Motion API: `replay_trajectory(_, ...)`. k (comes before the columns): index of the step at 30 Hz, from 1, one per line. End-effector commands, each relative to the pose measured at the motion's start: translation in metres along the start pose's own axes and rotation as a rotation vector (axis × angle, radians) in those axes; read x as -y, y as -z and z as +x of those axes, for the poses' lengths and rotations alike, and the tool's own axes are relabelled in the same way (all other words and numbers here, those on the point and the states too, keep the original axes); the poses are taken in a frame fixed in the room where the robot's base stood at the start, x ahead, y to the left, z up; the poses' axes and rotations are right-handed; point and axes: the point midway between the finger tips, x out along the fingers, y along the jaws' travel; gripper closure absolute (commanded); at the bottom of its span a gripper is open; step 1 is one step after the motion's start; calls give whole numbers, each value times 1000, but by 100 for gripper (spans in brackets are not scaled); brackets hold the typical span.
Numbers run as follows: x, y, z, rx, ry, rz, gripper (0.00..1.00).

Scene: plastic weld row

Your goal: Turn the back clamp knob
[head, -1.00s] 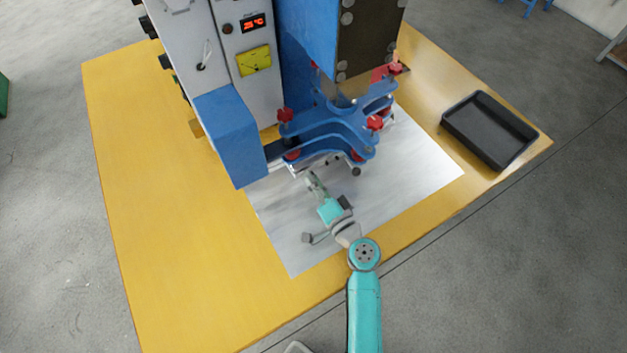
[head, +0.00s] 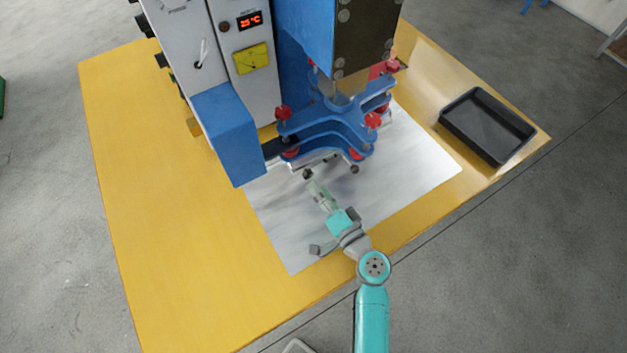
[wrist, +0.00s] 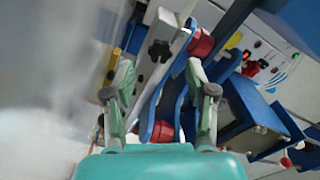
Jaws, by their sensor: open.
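The blue press head (head: 325,132) carries a metal clamp bar low on its front side. Two dark clamp knobs show there, a left one (head: 308,174) and a right one (head: 355,169); I cannot tell which is the back one. My gripper (head: 314,184) is open and empty, just below the left knob and apart from it. In the wrist view, a black lobed knob (wrist: 159,50) sits on the metal bar (wrist: 160,66), framed between the open fingers of my gripper (wrist: 158,76) and beyond their tips.
A blue box (head: 230,135) juts out at the left. A black tray (head: 487,125) lies at the right of the yellow table (head: 130,200).

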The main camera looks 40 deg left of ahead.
Motion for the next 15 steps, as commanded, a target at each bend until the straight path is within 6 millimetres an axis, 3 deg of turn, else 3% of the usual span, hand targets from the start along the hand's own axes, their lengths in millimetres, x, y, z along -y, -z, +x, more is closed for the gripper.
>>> replay_trajectory(6,-1,0,-45,-3,-4,0,44)
replay_trajectory(15,0,0,-77,-2,-2,0,44)
